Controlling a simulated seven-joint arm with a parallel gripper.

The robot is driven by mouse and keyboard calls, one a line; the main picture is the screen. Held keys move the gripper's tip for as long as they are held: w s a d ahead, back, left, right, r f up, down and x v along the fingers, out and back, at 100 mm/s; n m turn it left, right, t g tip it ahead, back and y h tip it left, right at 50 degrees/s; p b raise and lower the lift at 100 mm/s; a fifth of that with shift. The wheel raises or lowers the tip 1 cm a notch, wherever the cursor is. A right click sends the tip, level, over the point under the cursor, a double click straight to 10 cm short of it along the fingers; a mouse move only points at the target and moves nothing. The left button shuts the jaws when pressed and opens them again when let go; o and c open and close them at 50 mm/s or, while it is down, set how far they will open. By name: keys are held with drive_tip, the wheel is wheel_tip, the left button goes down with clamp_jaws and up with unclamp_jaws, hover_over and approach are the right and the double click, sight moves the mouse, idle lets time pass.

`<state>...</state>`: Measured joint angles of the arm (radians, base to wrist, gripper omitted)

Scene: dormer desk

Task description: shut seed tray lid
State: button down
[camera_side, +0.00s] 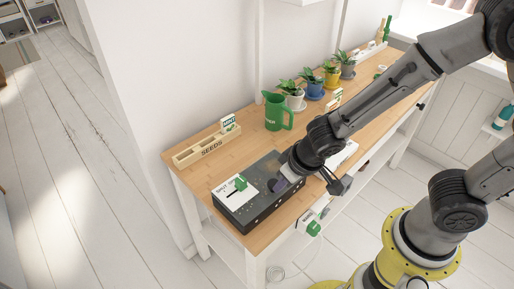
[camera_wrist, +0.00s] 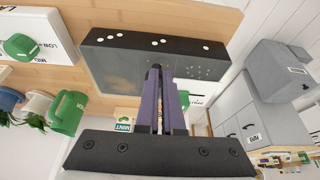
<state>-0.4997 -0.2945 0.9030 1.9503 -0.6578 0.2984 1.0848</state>
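A low black box (camera_side: 258,215), which I take to be the seed tray, sits at the near left end of the wooden desk. A white panel with a green handle (camera_side: 240,183) is on its left part. My gripper (camera_side: 280,184) is over the box's right part, fingers pointing down at its dark top. In the wrist view the box's dark side (camera_wrist: 140,40) with white dots lies beyond my gripper (camera_wrist: 157,68). The purple fingers look close together, with nothing visible held. I cannot tell whether they touch the box or how the lid stands.
A wooden SEEDS rack (camera_side: 207,147) and a green jug (camera_side: 275,111) stand behind the box. Several potted plants (camera_side: 331,75) line the wall. A white box with a green knob (camera_wrist: 20,47) shows in the wrist view.

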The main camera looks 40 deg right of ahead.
drive_tip(key=s+r, duration=0.6)
drive_tip(key=s, duration=0.4)
drive_tip(key=w+d+r+m+t, duration=0.25)
drive_tip(key=d+r+m, duration=0.25)
drive_tip(key=d+r, duration=0.35)
drive_tip(key=s+d+r+n+g, duration=0.1)
drive_tip(key=s+d+r+n, duration=0.3)
drive_tip(key=s, duration=0.3)
drive_tip(key=shift+r+n, duration=0.25)
drive_tip(key=shift+n, duration=0.15)
